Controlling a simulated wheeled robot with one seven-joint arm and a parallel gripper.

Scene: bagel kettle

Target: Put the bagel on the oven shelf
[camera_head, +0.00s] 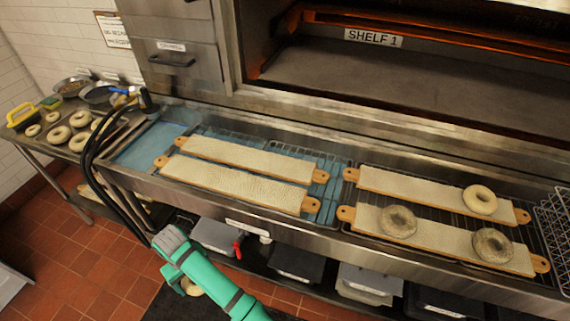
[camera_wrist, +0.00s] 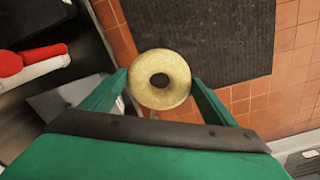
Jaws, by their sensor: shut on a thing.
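My gripper (camera_wrist: 160,84) is shut on a pale ring-shaped bagel (camera_wrist: 142,82), with one green finger on each side of it in the wrist view. The bagel is held over the floor. In the head view it shows partly below my green arm (camera_head: 190,287), in front of the counter; the arm hides the rest. The oven shelf (camera_head: 400,85) is the dark flat deck under the "SHELF 1" label at the upper right. It is empty where visible and well apart from my gripper.
Several long boards (camera_head: 240,157) lie on the counter before the oven. The right boards carry three bagels, one pale (camera_head: 480,208) and two darker (camera_head: 397,233). A side table (camera_head: 30,147) at left holds more bagels and bowls. Black hoses (camera_head: 92,165) hang at the counter's left. Bins stand below.

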